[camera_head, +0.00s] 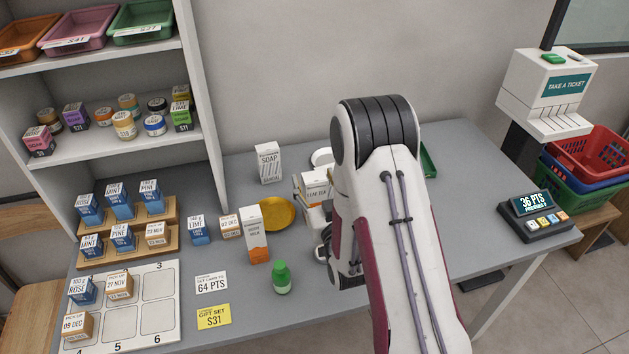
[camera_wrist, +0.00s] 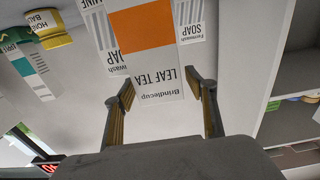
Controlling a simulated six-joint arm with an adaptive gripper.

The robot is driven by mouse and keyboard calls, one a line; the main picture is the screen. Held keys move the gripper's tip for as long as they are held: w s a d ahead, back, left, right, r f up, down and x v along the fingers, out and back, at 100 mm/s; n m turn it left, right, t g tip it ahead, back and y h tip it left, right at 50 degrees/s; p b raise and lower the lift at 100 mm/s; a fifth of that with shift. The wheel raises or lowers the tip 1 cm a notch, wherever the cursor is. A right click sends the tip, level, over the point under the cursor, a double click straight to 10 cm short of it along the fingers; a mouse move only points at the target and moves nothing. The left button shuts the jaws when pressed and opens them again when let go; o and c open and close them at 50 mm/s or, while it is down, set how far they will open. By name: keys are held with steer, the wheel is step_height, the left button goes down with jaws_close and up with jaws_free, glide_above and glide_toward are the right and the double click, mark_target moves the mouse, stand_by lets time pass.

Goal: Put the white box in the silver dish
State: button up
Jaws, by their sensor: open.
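A plain white box marked SOAP (camera_head: 268,163) stands upright at the back of the counter, left of my arm. A white box marked LEAF TEA (camera_head: 315,184) sits just left of my arm, partly hidden by it. In the wrist view, a white LEAF TEA box with an orange panel (camera_wrist: 158,84) shows between and beyond the fingertips of my gripper (camera_wrist: 167,92). The fingers are spread and I cannot tell whether they touch it. White boxes marked SOAP (camera_wrist: 188,22) are beyond it. I see no silver dish; a gold dish (camera_head: 281,214) lies on the counter.
A white and orange carton (camera_head: 254,235) and a green bottle (camera_head: 281,278) stand in front of the gold dish. A numbered board (camera_head: 158,315) and a shelf (camera_head: 110,146) are at left. A points display (camera_head: 535,215) is at right. Counter near the display is clear.

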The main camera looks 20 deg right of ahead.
steer(key=shift+r, duration=0.15)
steer(key=shift+s, duration=3.8)
steer(key=shift+w+r, duration=0.1)
